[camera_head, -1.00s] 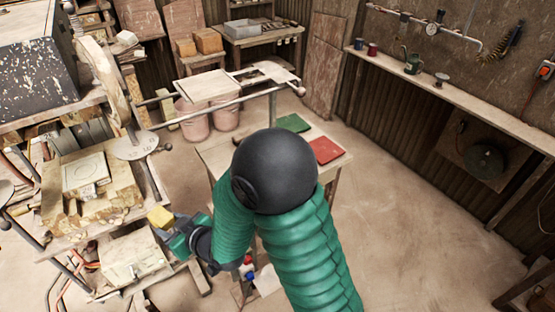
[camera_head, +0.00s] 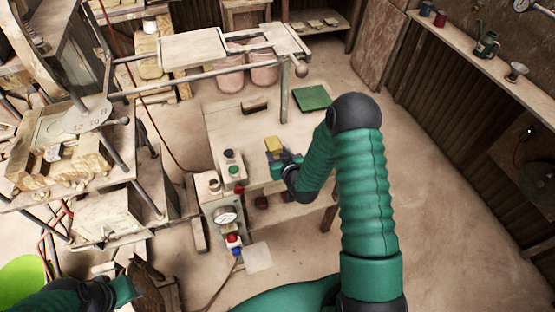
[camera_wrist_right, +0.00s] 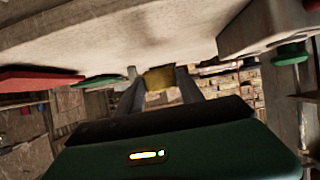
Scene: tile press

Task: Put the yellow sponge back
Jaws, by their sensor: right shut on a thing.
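The yellow sponge (camera_head: 273,144) is held in my right gripper (camera_head: 278,151), over the small work table (camera_head: 225,119) in the head view. In the right wrist view the sponge (camera_wrist_right: 159,78) sits between the two fingertips. A green pad (camera_head: 311,97) lies at the table's far right; it also shows in the wrist view (camera_wrist_right: 100,81). A red pad (camera_wrist_right: 38,80) shows in the wrist view, but my right arm hides it in the head view. My left gripper (camera_head: 128,290) is low at the left, far from the sponge; its jaws are unclear.
A control box (camera_head: 224,217) with a gauge and buttons stands at the table's left front. A dark brush-like block (camera_head: 255,105) lies on the table. The press frame (camera_head: 215,79) runs behind it. Open floor (camera_head: 455,220) is at the right.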

